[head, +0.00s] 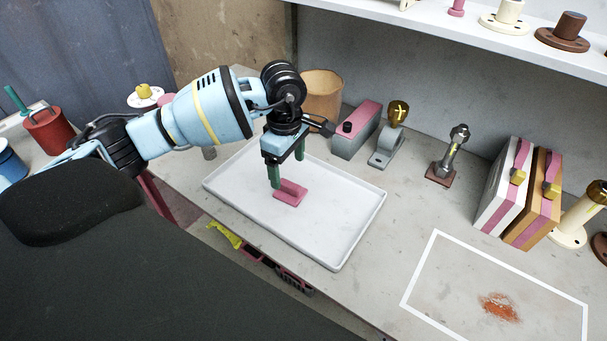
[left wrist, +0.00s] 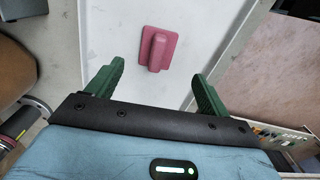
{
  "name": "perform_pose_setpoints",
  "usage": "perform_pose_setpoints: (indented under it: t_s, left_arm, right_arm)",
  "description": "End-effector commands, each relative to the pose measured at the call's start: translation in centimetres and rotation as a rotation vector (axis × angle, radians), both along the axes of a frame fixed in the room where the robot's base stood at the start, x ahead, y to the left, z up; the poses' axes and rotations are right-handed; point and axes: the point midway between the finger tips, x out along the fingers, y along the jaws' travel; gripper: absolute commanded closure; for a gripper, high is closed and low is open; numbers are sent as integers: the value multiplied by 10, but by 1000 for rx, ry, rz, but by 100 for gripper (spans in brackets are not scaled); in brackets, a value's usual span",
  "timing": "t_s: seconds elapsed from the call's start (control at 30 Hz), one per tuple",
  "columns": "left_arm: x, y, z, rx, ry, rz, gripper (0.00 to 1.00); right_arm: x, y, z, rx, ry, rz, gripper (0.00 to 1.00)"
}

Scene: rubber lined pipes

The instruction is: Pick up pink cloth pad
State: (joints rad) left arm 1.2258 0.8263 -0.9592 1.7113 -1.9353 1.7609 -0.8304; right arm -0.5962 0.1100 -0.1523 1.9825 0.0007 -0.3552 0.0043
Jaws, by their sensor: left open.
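The pink cloth pad (head: 290,193) lies on the white tray (head: 337,242). It has a raised ridge along its middle, which shows in the left wrist view (left wrist: 157,48). My left gripper (head: 287,168) is open and empty above the tray, with its green fingers pointing down. In the head view one finger overlaps the pad's left end. In the left wrist view the pad sits ahead of the gap between the two fingers (left wrist: 152,88), and I see no contact. My right gripper is not in view.
Behind the tray stand a tan container (head: 322,97), a grey and pink block (head: 357,129) and a grey stand with a gold knob (head: 386,150). A white-framed area (head: 450,285) with a rusty patch lies at the right. A shelf (head: 450,45) overhangs the back.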

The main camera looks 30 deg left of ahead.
Motion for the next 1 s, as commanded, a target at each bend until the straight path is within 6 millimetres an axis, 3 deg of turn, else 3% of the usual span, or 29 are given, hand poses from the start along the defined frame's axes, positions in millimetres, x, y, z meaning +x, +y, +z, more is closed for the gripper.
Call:
perform_pose_setpoints:
  t_s: [0.27,0.4,0.73,1.0]
  left_arm:
    - [0,2,0,9,0,1,20]
    - [0,2,-11,7,2,1,20]
    - [0,1,-29,7,0,0,20]
    - [1,0,-64,6,0,1,20]
  right_arm:
    - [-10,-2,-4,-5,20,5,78]
    - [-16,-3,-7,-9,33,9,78]
    - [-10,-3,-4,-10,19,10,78]
    - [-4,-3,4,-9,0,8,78]
